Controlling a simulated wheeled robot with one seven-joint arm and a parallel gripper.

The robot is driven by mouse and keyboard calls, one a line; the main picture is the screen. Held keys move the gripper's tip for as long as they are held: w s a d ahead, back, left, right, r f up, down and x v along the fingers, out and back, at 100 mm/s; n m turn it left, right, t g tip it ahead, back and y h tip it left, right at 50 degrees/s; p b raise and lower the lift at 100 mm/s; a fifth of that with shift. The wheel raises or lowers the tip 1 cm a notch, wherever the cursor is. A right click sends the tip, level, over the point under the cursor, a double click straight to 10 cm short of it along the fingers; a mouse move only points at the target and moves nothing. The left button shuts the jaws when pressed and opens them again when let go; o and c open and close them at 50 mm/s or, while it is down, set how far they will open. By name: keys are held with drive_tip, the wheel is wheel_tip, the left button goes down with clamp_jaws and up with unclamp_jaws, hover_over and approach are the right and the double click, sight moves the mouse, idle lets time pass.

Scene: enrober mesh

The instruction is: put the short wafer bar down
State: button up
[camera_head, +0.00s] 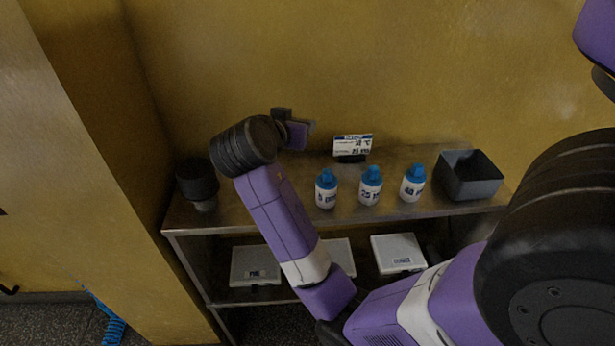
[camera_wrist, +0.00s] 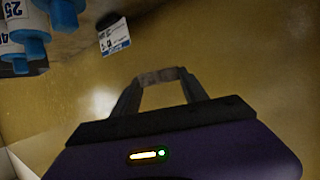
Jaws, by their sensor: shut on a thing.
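In the wrist view my gripper (camera_wrist: 161,80) is shut on a small grey-brown bar, the short wafer bar (camera_wrist: 160,75), which spans the gap between the two fingertips. Plain yellow wall fills the view behind it, and I see no surface touching the bar. In the head view my arm reaches over the left part of the metal table (camera_head: 240,215), near the back wall. My wrist hides the fingers and the bar there.
Several things stand on the table: three white bottles with blue caps (camera_head: 371,188), a label sign (camera_head: 352,146), a dark open bin (camera_head: 468,176) and a dark round object (camera_head: 198,182) at the left. Pale labelled trays (camera_head: 397,251) lie on the lower shelf. A yellow wall closes the back.

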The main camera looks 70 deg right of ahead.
sight(298, 185)
wheel_tip(298, 185, down, 16)
drive_tip(key=shift+f, duration=0.2)
drive_tip(key=shift+f, duration=0.1)
idle(0.3)
drive_tip(key=o, duration=1)
